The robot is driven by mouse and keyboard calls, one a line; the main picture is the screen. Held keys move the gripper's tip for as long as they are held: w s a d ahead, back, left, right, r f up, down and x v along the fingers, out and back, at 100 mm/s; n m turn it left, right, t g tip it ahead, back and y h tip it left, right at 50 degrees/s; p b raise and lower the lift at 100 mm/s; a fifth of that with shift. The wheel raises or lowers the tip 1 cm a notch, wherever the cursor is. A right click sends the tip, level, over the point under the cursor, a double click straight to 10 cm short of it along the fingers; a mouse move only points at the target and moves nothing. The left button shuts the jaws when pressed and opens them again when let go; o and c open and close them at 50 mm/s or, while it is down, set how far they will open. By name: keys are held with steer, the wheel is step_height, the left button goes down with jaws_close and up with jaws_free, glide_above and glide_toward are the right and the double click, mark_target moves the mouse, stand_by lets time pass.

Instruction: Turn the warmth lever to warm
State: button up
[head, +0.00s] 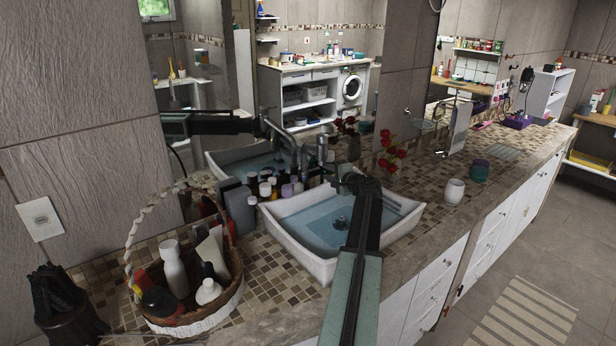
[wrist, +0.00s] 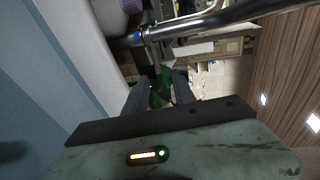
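The chrome tap (head: 322,150) stands at the back of the white basin (head: 405,222). In the wrist view its metal pipe (wrist: 215,24) crosses the top, with a small blue mark (wrist: 138,36) near its left end. I cannot clearly make out which part is the warmth lever, or its setting. My gripper (wrist: 160,84) is open, its two dark fingers apart, and I see nothing held between them. The fingers are below the pipe in the wrist picture, apparently apart from it.
Several small bottles (head: 268,190) crowd the counter left of the basin. A wicker basket (head: 190,305) with bottles stands at the front left. A white cup (head: 454,191) and red flowers (head: 390,150) are to the right. A mirror (head: 310,80) is behind the tap.

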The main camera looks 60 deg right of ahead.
mark_target(316, 169)
steer(key=shift+w+f, duration=0.35)
steer(key=b+x, duration=0.1)
steer(key=x, duration=0.7)
steer(key=shift+s+b, duration=0.1)
steer(key=shift+b, duration=0.2)
steer(key=shift+s, duration=0.1)
jaws_close()
stand_by(0.7)
